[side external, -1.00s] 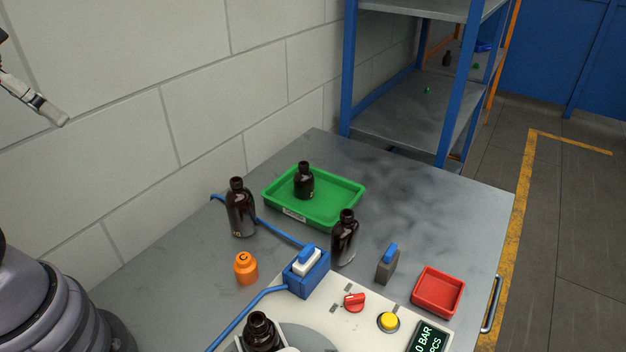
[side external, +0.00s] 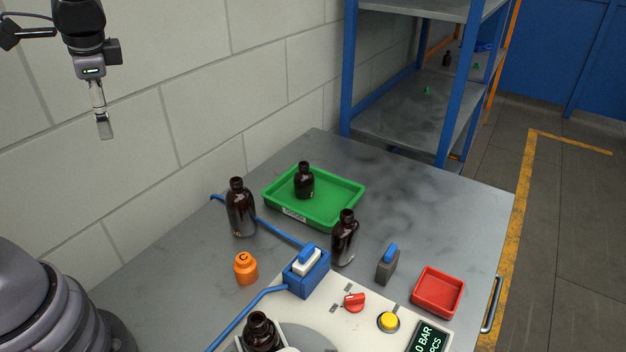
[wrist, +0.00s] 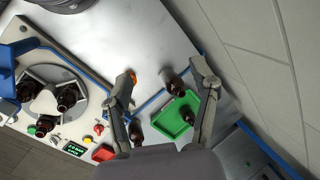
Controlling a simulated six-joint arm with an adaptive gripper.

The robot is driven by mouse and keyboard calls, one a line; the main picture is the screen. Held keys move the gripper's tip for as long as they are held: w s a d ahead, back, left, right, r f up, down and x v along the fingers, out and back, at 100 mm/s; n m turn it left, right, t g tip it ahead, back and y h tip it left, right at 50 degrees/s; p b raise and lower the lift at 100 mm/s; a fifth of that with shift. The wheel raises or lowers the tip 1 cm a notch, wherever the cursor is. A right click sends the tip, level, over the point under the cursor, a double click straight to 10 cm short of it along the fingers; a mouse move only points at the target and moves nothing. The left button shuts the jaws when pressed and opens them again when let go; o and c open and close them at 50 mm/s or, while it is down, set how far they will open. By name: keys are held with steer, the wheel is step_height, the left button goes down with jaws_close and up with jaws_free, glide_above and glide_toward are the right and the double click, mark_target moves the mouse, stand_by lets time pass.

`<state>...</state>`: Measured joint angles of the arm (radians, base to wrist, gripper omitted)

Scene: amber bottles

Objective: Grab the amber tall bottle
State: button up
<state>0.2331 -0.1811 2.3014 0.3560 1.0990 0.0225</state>
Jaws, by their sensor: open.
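Two tall dark amber bottles stand upright on the grey table. One amber tall bottle (side external: 240,210) is left of the green tray; the other (side external: 343,240) is in front of the tray. The left one shows in the wrist view (wrist: 173,85), between my fingers in the picture but well below them; the other shows near the left finger (wrist: 136,131). A shorter amber bottle (side external: 304,184) stands in the green tray (side external: 345,187). My gripper (side external: 104,130) hangs high at the left, open and empty, pointing down; both its fingers show in the wrist view (wrist: 163,74).
An orange bottle (side external: 246,269) and a blue box (side external: 307,278) with a blue hose stand near the tall bottles. A wall (side external: 150,110) rises behind.

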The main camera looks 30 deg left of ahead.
steer(key=w+d+f+m+t+y, duration=0.1)
steer(key=w+d+f+m+y, duration=0.3)
steer(key=w+f+m+y, duration=0.3)
steer(key=w+d+f+m+t+y, duration=0.2)
steer(key=w+d+f+m+y, duration=0.35)
steer(key=f, duration=0.45)
steer(key=m+t, duration=0.5)
steer(key=m, duration=0.1)
glide_toward(238, 185)
steer(key=x, duration=0.6)
steer(key=shift+w+r, duration=0.2)
steer(key=shift+f+x, duration=0.2)
steer(key=shift+x, duration=2.4)
steer(key=shift+s, duration=0.15)
jaws_close()
